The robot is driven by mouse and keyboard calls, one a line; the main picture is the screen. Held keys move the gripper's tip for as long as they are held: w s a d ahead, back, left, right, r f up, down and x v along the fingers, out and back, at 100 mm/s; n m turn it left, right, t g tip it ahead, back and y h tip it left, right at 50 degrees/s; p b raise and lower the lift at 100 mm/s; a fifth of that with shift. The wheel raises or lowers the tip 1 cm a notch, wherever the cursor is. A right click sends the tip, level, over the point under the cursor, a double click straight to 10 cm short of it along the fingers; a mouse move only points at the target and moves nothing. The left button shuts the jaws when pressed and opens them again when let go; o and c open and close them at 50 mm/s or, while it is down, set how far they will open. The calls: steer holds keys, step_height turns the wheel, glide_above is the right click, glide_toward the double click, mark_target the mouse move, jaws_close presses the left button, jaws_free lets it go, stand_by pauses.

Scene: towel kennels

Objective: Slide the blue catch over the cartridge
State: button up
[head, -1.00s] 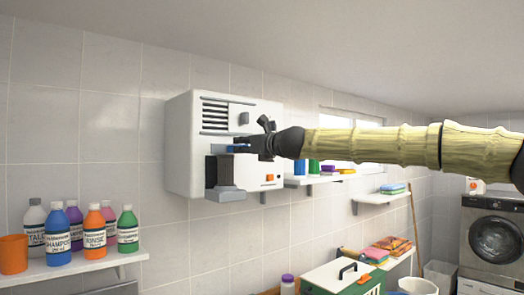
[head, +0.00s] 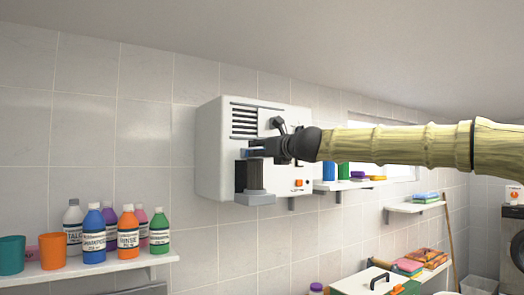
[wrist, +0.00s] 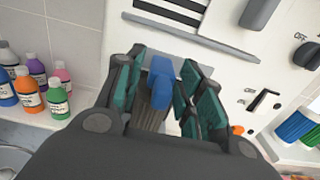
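The blue catch (wrist: 161,84) stands between my gripper's two fingers in the wrist view, with a narrow gap on its right. In the head view only a small bit of blue shows beside the fingertips. My gripper (head: 264,150) is open around the catch, at the front of the white wall unit (head: 213,150). The dark cartridge (head: 248,175) stands upright on a grey ledge (head: 255,198) just below my gripper. In the wrist view a dark ribbed part lies under the catch. Whether my fingers touch the catch is hard to tell.
The unit has a vent (head: 244,118), a dark knob (wrist: 307,56) and an orange button (head: 298,183). A shelf (head: 90,267) with several bottles and cups is at lower left. Another shelf (head: 350,184) with colored items sits right of the unit, behind my arm.

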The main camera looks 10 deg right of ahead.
steer(key=shift+d, duration=0.2)
steer(key=shift+s+d, duration=0.1)
steer(key=shift+s, duration=0.2)
steer(key=v, duration=1.1)
steer(key=shift+s, duration=0.15)
